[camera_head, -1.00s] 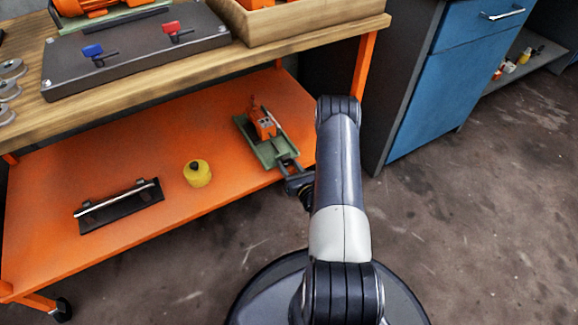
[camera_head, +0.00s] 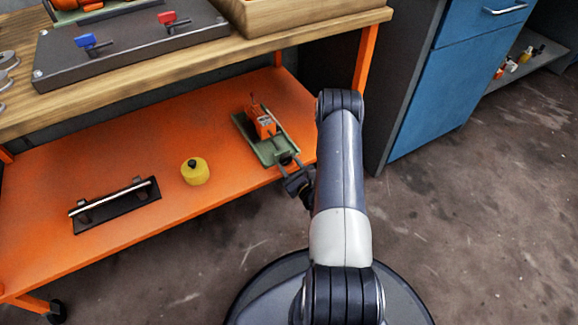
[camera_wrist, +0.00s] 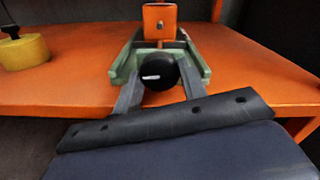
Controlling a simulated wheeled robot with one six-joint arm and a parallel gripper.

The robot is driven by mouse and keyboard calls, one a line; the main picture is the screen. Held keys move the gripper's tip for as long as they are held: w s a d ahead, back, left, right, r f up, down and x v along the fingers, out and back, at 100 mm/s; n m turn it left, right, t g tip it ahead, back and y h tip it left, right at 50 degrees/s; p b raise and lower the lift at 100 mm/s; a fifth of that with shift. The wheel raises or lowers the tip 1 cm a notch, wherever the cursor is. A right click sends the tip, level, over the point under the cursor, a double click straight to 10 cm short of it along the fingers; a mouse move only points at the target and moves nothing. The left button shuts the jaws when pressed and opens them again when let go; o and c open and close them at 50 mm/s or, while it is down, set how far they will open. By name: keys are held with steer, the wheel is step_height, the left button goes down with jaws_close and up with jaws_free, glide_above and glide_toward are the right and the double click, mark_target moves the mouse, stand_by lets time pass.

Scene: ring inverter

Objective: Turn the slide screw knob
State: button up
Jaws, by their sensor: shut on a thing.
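The slide unit has a green base (camera_head: 272,148) with an orange block (camera_head: 262,121) on it, and lies on the orange lower shelf near its right front edge. In the wrist view its black round knob (camera_wrist: 160,72) with a white mark faces me at the near end of the green base (camera_wrist: 198,58). My gripper (camera_wrist: 157,88) has one finger on each side of the knob and is shut on it. In the head view my gripper (camera_head: 288,170) reaches the near end of the slide; the knob is mostly hidden there by the fingers.
A yellow round container (camera_head: 195,172) and a black plate with a bar handle (camera_head: 115,207) stand left on the orange shelf (camera_head: 150,150). The wooden tabletop (camera_head: 180,65) overhangs above. A blue cabinet (camera_head: 450,95) stands right. The floor in front is clear.

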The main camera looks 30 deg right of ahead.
steer(key=shift+n, duration=0.6)
steer(key=o, duration=1)
steer(key=s+p, duration=0.1)
steer(key=s, duration=0.4)
steer(key=s+p, duration=0.1)
steer(key=s, duration=0.5)
steer(key=shift+d, duration=0.2)
steer(key=shift+w, duration=0.1)
